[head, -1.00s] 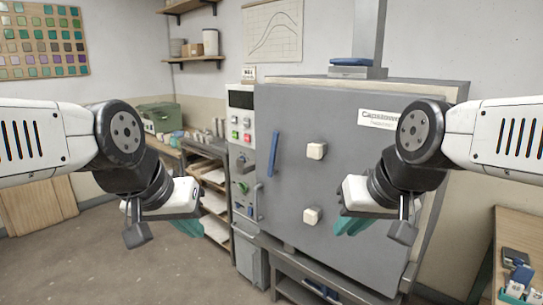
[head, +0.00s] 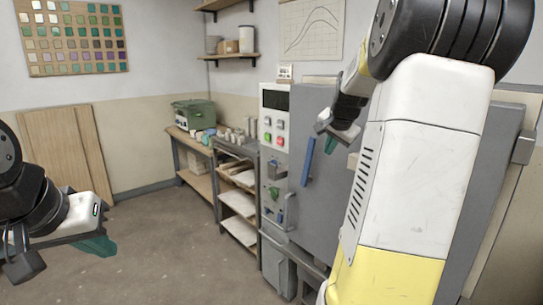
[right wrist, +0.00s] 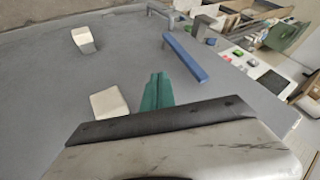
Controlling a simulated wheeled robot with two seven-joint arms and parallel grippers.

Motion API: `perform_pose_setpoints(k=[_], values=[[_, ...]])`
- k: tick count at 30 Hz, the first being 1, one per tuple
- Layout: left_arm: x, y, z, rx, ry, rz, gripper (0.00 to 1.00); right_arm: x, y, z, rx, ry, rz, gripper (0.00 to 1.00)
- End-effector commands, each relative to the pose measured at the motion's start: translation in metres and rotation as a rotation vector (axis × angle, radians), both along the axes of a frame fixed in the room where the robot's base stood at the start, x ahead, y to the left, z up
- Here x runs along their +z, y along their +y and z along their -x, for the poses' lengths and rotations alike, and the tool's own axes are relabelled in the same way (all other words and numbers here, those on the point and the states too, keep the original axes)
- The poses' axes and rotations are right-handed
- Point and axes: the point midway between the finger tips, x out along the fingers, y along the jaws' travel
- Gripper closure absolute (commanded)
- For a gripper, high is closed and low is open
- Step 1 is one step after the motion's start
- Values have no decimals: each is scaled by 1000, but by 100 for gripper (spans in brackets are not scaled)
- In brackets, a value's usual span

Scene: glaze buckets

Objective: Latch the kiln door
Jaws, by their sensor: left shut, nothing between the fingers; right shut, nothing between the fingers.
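The grey kiln door (head: 315,107) fills the middle right of the head view and lies partly behind my right arm; I cannot tell if it is fully closed. Its blue handle (head: 308,160) stands upright, and it also shows in the right wrist view (right wrist: 186,58). A grey lever (head: 289,207) sits low at the door's left edge. My right gripper (head: 330,145) is shut and empty in front of the door, just right of the handle's top; its teal fingertips (right wrist: 157,92) show beside a white plug (right wrist: 108,102). My left gripper (head: 97,246) is shut and empty, far left of the kiln.
A control panel (head: 274,118) with coloured buttons stands left of the door. A shelf rack (head: 238,200) and a bench with a green box (head: 193,114) stand further left. Another white plug (right wrist: 83,40) sticks out of the door. The floor (head: 160,240) at the left is clear.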

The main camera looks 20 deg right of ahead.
Motion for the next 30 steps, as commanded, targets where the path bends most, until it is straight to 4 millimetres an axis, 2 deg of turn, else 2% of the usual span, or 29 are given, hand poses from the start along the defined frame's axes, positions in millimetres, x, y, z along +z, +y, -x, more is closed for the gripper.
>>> perform_pose_setpoints(k=[2, 14, 20, 28, 30], values=[[0, 0, 0, 0, 0, 0, 100, 0, -5, -2, -11, -2, 0, 100], [0, 0, 0, 0, 0, 0, 100, -5, -5, -5, -9, -1, -2, 100], [0, 0, 0, 0, 0, 0, 100, -30, -10, -23, -8, 3, -3, 100], [0, 0, 0, 0, 0, 0, 100, -75, -21, -59, -8, 3, -3, 100], [0, 0, 0, 0, 0, 0, 100, -79, -19, -70, -4, -2, 0, 100]])
